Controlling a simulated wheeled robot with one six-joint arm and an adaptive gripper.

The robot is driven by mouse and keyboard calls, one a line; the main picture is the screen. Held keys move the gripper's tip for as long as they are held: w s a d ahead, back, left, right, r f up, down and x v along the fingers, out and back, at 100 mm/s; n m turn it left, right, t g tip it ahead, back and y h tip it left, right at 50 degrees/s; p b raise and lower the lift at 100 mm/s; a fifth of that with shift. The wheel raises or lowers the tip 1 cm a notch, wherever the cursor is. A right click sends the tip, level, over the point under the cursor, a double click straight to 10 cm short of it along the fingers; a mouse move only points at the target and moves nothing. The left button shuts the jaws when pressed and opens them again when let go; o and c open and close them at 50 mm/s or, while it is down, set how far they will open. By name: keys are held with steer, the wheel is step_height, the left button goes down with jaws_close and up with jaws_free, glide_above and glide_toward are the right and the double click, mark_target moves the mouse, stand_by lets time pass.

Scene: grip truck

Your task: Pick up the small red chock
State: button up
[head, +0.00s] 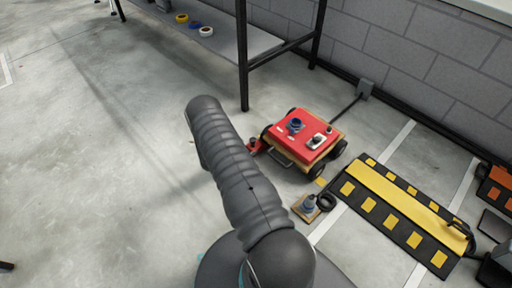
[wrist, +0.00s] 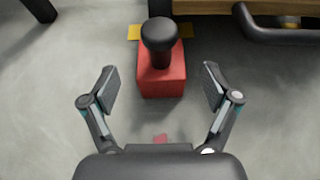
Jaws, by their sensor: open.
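The small red chock (wrist: 162,84) is a red block with a black round knob on top. In the wrist view it stands on the floor, centred just beyond my gripper (wrist: 156,88). My gripper is open, with its two fingers spread to the left and right and nothing between them; the chock lies ahead of the gap. In the head view the red chock (head: 254,146) shows only in part beside the cart's near left wheel, partly behind my arm. My gripper is hidden there by the arm.
A red-topped cart (head: 302,130) on black wheels stands right beside the chock; its dark bar (wrist: 285,36) is at upper right in the wrist view. A black and yellow ramp (head: 400,210) lies right. A shelf table (head: 226,40) stands behind. Floor at left is clear.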

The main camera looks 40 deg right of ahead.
mark_target(251, 146)
steer(key=x, duration=0.4)
steer(key=shift+d+f, duration=0.2)
steer(key=shift+d, duration=0.05)
steer(key=shift+c, duration=0.2)
steer(key=c, duration=1.6)
